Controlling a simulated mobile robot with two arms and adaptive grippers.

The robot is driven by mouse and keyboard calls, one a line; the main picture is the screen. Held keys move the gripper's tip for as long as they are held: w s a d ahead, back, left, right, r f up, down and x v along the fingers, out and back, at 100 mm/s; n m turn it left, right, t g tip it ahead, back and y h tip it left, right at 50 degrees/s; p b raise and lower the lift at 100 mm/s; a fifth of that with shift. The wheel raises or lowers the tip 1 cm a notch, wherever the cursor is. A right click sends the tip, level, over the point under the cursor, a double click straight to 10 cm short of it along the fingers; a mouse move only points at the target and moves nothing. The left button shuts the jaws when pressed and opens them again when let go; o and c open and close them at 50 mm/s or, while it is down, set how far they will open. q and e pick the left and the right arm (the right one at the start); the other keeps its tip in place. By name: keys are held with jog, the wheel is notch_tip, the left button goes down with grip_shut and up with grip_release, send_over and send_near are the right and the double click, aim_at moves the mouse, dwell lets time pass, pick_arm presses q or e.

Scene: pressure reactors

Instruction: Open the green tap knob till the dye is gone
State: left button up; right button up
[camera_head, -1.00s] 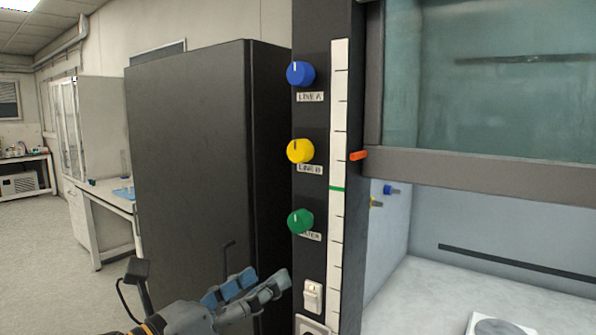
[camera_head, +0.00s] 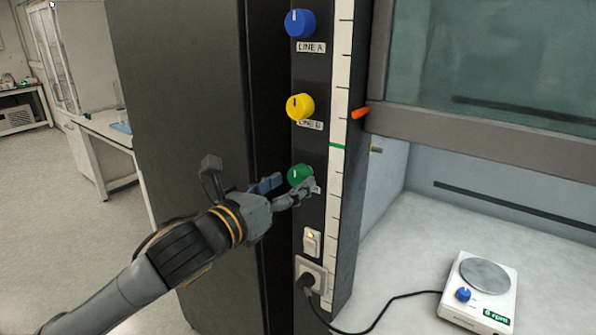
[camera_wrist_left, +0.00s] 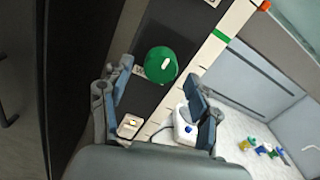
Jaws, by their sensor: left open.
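The green tap knob (camera_head: 299,175) is the lowest of three knobs on the dark post of the fume hood; its white mark points up in the head view. My left gripper (camera_head: 288,190) is at the knob's height, its fingers partly covering the knob's lower side and label. In the left wrist view the green knob (camera_wrist_left: 161,65) lies ahead of the spread fingers, and the open left gripper (camera_wrist_left: 158,100) has nothing between its tips. Whether a finger touches the knob I cannot tell. No dye shows. My right gripper is not in view.
Above are the yellow knob (camera_head: 300,106) and blue knob (camera_head: 300,23). Below are a lit switch (camera_head: 312,241) and a plugged socket (camera_head: 310,277). A scale strip with an orange lever (camera_head: 361,112) runs alongside. A stirrer (camera_head: 482,290) reading "6 rpm" stands on the hood floor.

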aim_at(295, 180)
pick_arm(q)
jog(key=shift+x, duration=1.65)
jog(key=shift+s, duration=0.1)
jog(key=c, duration=1.2)
jog(key=shift+p, duration=0.3)
